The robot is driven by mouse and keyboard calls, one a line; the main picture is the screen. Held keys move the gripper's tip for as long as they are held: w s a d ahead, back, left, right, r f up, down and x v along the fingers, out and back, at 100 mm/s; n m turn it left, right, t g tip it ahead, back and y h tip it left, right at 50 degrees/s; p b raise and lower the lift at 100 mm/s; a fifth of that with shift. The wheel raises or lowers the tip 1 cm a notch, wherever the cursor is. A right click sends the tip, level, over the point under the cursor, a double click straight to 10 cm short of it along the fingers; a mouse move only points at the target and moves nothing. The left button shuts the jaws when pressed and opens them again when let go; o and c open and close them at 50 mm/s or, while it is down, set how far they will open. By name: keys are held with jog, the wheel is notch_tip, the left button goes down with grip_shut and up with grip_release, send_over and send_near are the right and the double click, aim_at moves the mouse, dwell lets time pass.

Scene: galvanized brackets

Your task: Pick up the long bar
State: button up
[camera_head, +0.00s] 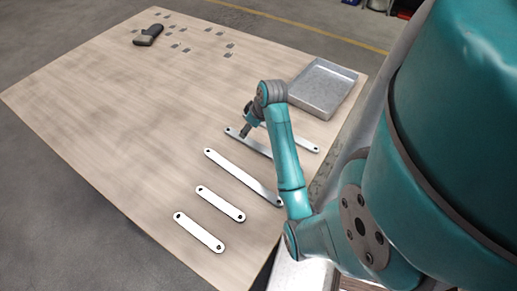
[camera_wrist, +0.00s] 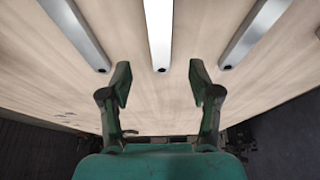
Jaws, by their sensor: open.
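Several flat galvanized bars lie on the wooden table. In the wrist view my gripper (camera_wrist: 160,84) is open and empty. A bright bar (camera_wrist: 159,30) lines up with the space between its fingers, its holed end just beyond the fingertips. Its other end is out of that view.
Two shorter bars (camera_head: 220,204) (camera_head: 199,232) lie nearer in the head view. Other bars flank the middle one in the wrist view (camera_wrist: 77,32) (camera_wrist: 253,34). A grey metal tray (camera_head: 304,101) stands at the right edge. A dark object (camera_head: 149,35) and several small plates lie far left.

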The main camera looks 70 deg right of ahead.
jog(key=shift+x, duration=3.75)
jog(key=shift+s, duration=0.1)
grip_shut()
